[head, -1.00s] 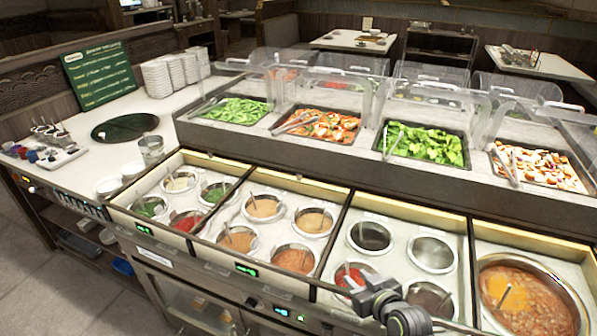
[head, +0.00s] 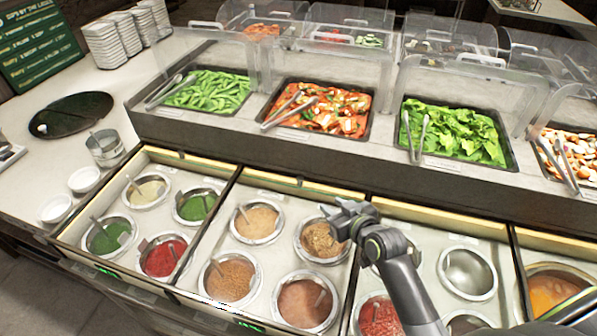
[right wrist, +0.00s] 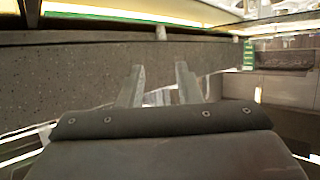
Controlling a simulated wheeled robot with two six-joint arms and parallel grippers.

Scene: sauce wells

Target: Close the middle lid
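Several clear covers with pale handles stand along the raised counter. One is above the red vegetable tray (head: 330,62), one above the leafy green tray (head: 465,85). The sauce wells in front are uncovered, and pale strips (head: 297,188) run along the back of their sections. I cannot tell which part is the middle lid. My right gripper (head: 345,215) is over the tan sauce section, by its back right well (head: 322,240), and hides part of that well's rim. In the right wrist view its two fingers (right wrist: 162,88) are apart with nothing held between them. My left gripper is not in view.
Sauce wells with ladles fill the front counter, including a red one (head: 163,258). The dark front wall (head: 420,190) of the raised counter stands behind them. White bowls (head: 84,180), a metal pot (head: 104,148) and stacked plates (head: 105,45) are at the left.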

